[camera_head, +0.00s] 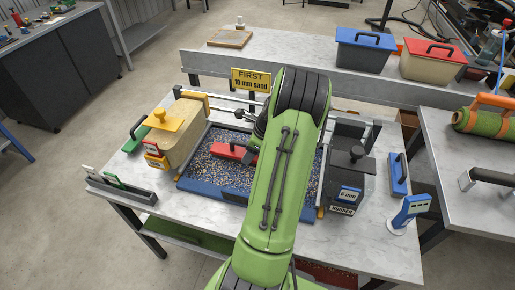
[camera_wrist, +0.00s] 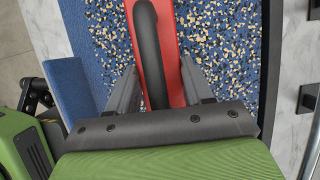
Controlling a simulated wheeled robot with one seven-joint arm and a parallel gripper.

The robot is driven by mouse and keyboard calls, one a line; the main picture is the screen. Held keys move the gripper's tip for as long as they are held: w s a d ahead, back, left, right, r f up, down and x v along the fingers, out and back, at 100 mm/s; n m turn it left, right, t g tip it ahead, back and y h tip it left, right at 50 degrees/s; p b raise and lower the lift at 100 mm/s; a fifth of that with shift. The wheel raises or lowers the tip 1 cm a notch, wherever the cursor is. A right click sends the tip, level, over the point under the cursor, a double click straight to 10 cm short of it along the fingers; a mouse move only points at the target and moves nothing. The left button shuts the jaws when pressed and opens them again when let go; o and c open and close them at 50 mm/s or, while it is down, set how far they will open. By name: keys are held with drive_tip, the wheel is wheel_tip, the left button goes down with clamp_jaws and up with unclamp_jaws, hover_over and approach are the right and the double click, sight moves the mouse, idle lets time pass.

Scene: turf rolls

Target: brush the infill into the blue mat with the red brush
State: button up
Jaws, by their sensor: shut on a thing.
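The blue mat (camera_head: 205,165) lies on the table under my arm, speckled with tan and black infill (camera_wrist: 228,48). In the wrist view the granules lie thickly right of the brush and more thinly on the left. The red brush (camera_head: 230,152) rests over the mat, left of my forearm; its red body and dark curved handle also show in the wrist view (camera_wrist: 172,30). My gripper (camera_wrist: 160,78) is shut on the brush's handle, one finger on each side. My arm hides part of the mat in the head view.
A tan sand hopper (camera_head: 172,128) stands left of the mat, a dark rubber hopper (camera_head: 342,170) right. A sign (camera_head: 250,79) reading "FIRST 10 mm sand" stands behind. A blue-handled tool (camera_head: 398,172) and a blue-white device (camera_head: 410,212) are at right. Bins stand on the back bench.

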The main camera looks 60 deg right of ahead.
drive_tip(key=w+a, duration=0.1)
drive_tip(key=a, duration=0.1)
drive_tip(key=w+a, duration=0.3)
drive_tip(key=a, duration=0.1)
drive_tip(key=shift+w, duration=0.3)
drive_tip(key=shift+f+b, duration=0.8)
drive_tip(key=shift+f, duration=0.7)
idle(0.9)
drive_tip(key=shift+r, duration=0.1)
drive_tip(key=shift+s+d+p, duration=0.15)
drive_tip(key=shift+s+p, duration=0.2)
drive_tip(key=shift+s, duration=0.5)
drive_tip(key=shift+s+d+p, duration=0.15)
drive_tip(key=shift+s+p, duration=0.2)
drive_tip(key=shift+s, duration=0.45)
